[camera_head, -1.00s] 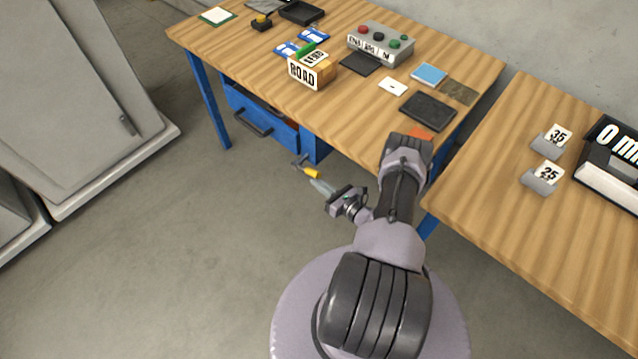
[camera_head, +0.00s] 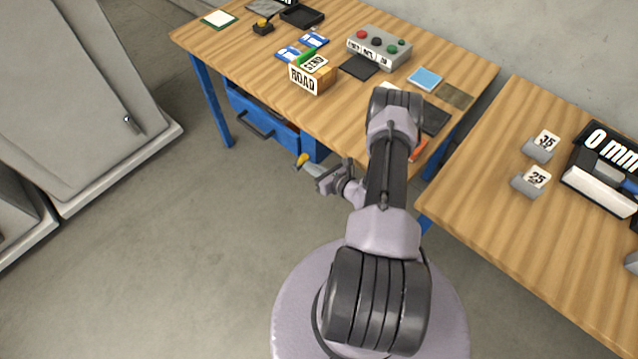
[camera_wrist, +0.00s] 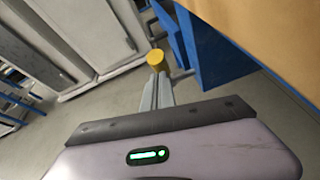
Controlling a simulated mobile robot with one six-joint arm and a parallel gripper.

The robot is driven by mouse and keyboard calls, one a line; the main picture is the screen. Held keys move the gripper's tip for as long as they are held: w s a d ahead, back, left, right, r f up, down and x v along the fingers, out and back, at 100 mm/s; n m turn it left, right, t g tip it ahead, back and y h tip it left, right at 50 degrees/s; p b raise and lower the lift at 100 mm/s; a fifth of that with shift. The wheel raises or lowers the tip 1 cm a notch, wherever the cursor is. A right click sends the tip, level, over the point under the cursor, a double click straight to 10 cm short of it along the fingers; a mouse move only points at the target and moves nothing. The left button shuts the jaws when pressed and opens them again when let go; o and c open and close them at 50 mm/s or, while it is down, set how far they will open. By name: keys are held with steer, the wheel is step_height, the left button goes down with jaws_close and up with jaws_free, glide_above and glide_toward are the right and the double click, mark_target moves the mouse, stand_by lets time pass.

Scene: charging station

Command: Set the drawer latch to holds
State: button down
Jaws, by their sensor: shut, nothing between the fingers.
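The drawer latch shows as a yellow grip (camera_head: 302,160) beside the blue drawer (camera_head: 280,133), under the wooden table. In the wrist view the yellow grip (camera_wrist: 155,59) is a short round cylinder just beyond my fingertips. My gripper (camera_head: 311,168) is shut and empty, its tips at or very near the grip. I cannot tell whether they touch. In the wrist view my gripper (camera_wrist: 158,80) has its fingers together. The latch's bar is mostly hidden, so its setting cannot be read.
The drawer's dark handle (camera_head: 255,125) sticks out to the left. The table (camera_head: 235,50) holds a button box (camera_head: 378,48), a block lettered ROAD (camera_head: 312,77) and flat pads. A second table (camera_head: 490,215) stands right. Open floor lies left and below.

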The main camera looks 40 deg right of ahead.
mark_target(305, 160)
steer(key=shift+w+a+r, duration=0.1)
steer(key=shift+w+r, duration=0.8)
steer(key=shift+w, duration=0.4)
